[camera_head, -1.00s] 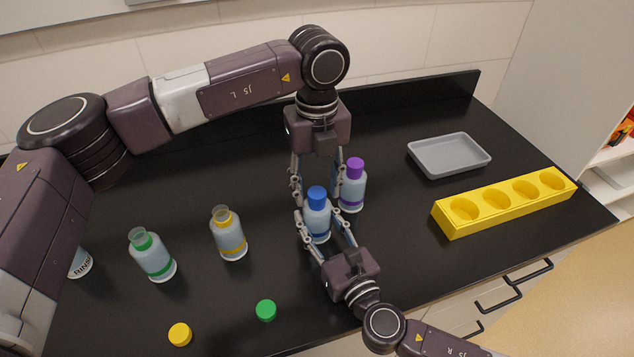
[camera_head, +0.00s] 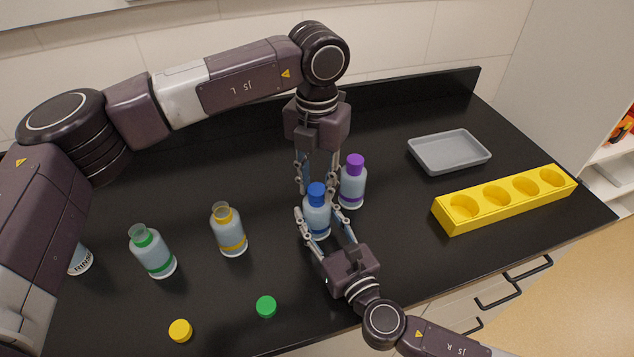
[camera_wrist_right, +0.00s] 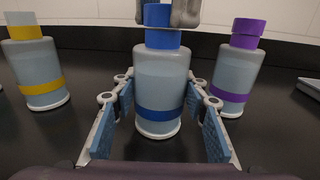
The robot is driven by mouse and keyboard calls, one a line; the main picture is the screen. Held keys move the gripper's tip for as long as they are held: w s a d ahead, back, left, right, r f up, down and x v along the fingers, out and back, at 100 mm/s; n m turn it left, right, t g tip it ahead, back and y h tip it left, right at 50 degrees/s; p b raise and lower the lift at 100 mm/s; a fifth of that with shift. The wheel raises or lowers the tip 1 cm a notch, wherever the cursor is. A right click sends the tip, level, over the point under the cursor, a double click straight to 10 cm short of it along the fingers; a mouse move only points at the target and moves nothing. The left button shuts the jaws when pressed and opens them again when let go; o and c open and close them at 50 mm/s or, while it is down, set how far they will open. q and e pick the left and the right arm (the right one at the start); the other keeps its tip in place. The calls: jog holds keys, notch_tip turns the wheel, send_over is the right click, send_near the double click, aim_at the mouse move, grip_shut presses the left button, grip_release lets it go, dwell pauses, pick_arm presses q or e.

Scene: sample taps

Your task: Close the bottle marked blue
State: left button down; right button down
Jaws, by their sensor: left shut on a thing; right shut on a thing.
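The bottle marked blue (camera_head: 317,222) stands upright on the black counter, with a blue band round its body. Its blue cap (camera_head: 317,194) sits at its mouth; whether it is fully seated I cannot tell. My left gripper (camera_head: 316,187) points down from above and is shut on the blue cap; its fingertips also show at the top of the right wrist view (camera_wrist_right: 170,18). My right gripper (camera_head: 325,228) reaches in from the front and is shut on the bottle's body, which stands between its fingers in the right wrist view (camera_wrist_right: 161,95).
A purple-capped bottle (camera_head: 352,186) stands close on the right. Open yellow-marked (camera_head: 230,235) and green-marked (camera_head: 154,255) bottles stand left. Yellow (camera_head: 180,331) and green (camera_head: 266,306) caps lie in front. A grey tray (camera_head: 450,165) and yellow rack (camera_head: 455,223) are at right.

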pick_arm(q)
jog(key=m, duration=0.9)
jog(key=shift+m, duration=0.4)
jog(key=m, duration=0.3)
jog(key=shift+m, duration=0.4)
jog(key=m, duration=0.5)
jog(key=c, duration=1.4)
grip_release()
jog(key=shift+c, duration=0.2)
notch_tip(320, 180, up, 12)
